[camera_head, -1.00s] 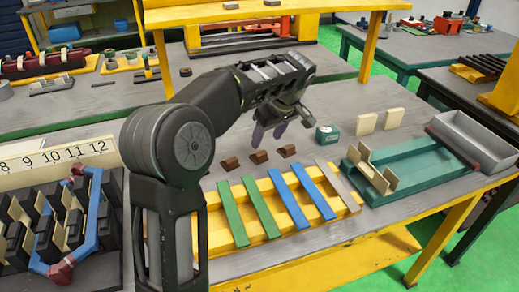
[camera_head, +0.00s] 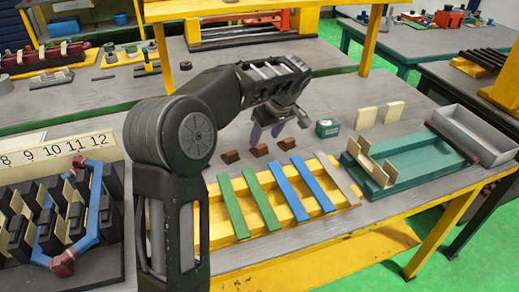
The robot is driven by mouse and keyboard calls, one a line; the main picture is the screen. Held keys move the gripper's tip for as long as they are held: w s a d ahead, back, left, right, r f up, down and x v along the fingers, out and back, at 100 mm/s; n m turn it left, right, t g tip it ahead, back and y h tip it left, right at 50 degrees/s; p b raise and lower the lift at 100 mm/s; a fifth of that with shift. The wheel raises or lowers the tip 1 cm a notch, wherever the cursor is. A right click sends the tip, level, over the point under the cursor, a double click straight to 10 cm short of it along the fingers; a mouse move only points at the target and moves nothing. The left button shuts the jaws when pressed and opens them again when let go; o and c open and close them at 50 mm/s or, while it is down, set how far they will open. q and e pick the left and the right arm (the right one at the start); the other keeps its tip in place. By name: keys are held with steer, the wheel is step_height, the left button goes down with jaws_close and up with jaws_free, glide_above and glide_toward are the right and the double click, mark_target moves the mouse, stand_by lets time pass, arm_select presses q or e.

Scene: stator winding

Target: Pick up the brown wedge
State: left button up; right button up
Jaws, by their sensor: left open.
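Three small brown wedges lie in a slanting row on the grey bench: the left one (camera_head: 230,157), the middle one (camera_head: 259,150) and the right one (camera_head: 287,144). My left gripper (camera_head: 266,134) is open and empty. Its dark fingers point down just behind the middle wedge in the picture, with the tips close to it. I cannot tell the exact height of the tips above the bench. My right gripper is not in view.
A yellow rack (camera_head: 231,226) with green, blue and grey strips stands in front of the wedges. A small green box (camera_head: 327,128) is to the right, then a teal fixture (camera_head: 424,157) and a grey tray (camera_head: 474,133). The stator block (camera_head: 60,225) is at left.

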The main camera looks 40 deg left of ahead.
mark_target(261, 146)
arm_select(q)
steer(key=x, duration=0.5)
steer(key=shift+s+p, duration=0.15)
steer(key=shift+p, duration=0.15)
steer(key=shift+d, duration=0.1)
jaws_close()
stand_by(0.5)
